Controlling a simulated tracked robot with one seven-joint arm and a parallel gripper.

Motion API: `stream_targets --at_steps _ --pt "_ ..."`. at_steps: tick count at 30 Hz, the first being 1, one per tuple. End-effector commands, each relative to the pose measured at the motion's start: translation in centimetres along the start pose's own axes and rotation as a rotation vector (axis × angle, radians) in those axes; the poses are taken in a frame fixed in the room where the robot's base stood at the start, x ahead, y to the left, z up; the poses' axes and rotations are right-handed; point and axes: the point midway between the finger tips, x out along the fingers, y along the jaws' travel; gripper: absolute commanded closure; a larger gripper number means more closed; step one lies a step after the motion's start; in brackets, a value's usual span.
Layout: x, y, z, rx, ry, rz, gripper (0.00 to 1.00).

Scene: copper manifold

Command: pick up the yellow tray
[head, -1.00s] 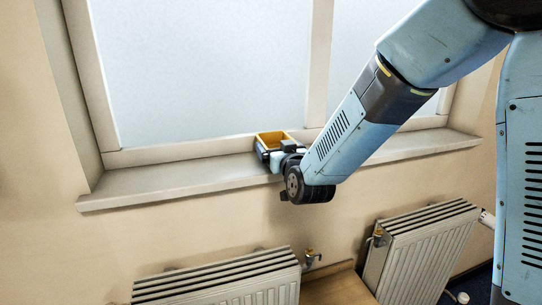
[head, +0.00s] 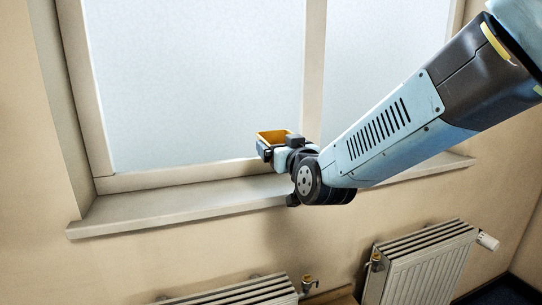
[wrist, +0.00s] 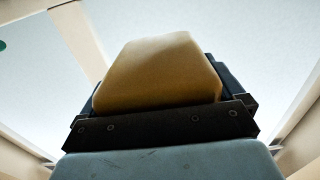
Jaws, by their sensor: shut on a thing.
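The yellow tray (head: 272,136) is a small open box, seen in the head view in front of the window and above the sill. My gripper (head: 268,151) is shut on it, and the dark jaws cover part of its near side. In the wrist view the tray (wrist: 158,75) shows its yellow-brown outer face, just beyond the dark edge of my gripper (wrist: 165,118). The tray's inside is mostly hidden in both views.
The window sill (head: 180,203) runs below the tray and its visible left part is bare. The window pane (head: 200,80) and its frame stand close behind. Radiators (head: 425,265) with brass valves are on the wall below.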

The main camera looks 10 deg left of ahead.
Motion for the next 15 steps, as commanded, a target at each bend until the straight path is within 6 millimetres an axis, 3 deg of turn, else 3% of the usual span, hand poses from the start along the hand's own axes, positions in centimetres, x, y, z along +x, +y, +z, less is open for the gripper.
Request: stream_targets --at_steps 6,15 --pt "-3.6 -0.1 -1.7 0.0 0.004 -0.001 0.52" --pt "-6.4 -0.1 -2.9 0.001 0.002 0.0 0.52"
